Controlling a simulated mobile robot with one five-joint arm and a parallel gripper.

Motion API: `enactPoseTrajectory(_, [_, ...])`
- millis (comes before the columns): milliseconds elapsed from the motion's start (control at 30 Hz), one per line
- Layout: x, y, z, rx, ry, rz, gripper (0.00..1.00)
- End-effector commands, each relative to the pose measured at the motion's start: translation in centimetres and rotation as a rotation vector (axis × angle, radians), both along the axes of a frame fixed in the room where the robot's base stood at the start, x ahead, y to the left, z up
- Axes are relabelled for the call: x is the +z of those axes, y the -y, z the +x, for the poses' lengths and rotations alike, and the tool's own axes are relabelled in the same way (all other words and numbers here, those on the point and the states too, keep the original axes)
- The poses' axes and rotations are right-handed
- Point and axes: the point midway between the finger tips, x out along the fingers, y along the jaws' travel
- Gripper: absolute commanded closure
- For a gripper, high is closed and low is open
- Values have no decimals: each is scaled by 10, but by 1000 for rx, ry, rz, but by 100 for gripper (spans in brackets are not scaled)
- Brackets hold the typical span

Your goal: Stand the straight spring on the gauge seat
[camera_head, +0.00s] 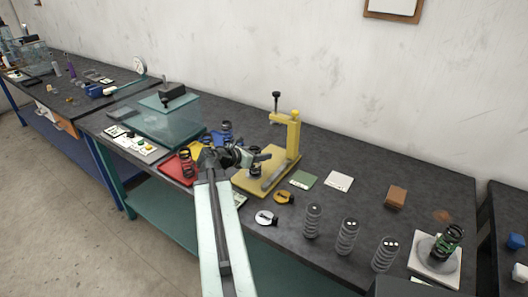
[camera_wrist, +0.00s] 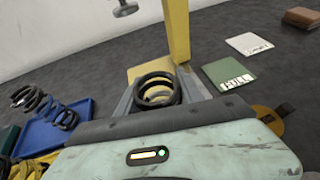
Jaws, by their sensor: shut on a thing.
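A dark coil spring (camera_wrist: 158,90) stands between the fingers of my gripper (camera_wrist: 160,96) in the wrist view, its open top ring facing up. My gripper (camera_head: 258,163) is shut on it in the head view, over the yellow gauge (camera_head: 293,137). The gauge has a flat yellow base, an upright post and a screw knob (camera_head: 276,97) on an arm. The post also shows in the wrist view (camera_wrist: 177,30), just behind the spring. The seat and the spring's lower end are hidden, so I cannot tell whether they touch.
Blue tray (camera_wrist: 52,133) with dark springs lies left; red (camera_head: 178,168) and yellow trays are near it. Green FULL card (camera_wrist: 234,73) and white card (camera_wrist: 249,44) lie right. Several grey springs (camera_head: 346,236) stand at the front right, beyond round tags (camera_head: 284,197).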

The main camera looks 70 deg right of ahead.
Motion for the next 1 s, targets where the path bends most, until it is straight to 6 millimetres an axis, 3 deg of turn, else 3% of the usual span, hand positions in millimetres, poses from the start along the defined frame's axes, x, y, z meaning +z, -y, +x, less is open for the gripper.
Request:
enactPoseTrajectory(167, [-4, 1, -2, -3, -1, -1, 100])
enactPoseTrajectory(200, [-3, 1, -2, -3, 0, 0, 47])
enactPoseTrajectory(267, [-2, 1, -2, -4, -1, 0, 34])
enactPoseTrajectory(633, [5, 1, -3, -4, 0, 0, 34])
enactPoseTrajectory(1000, [38, -63, 37, -23, -6, 6, 34])
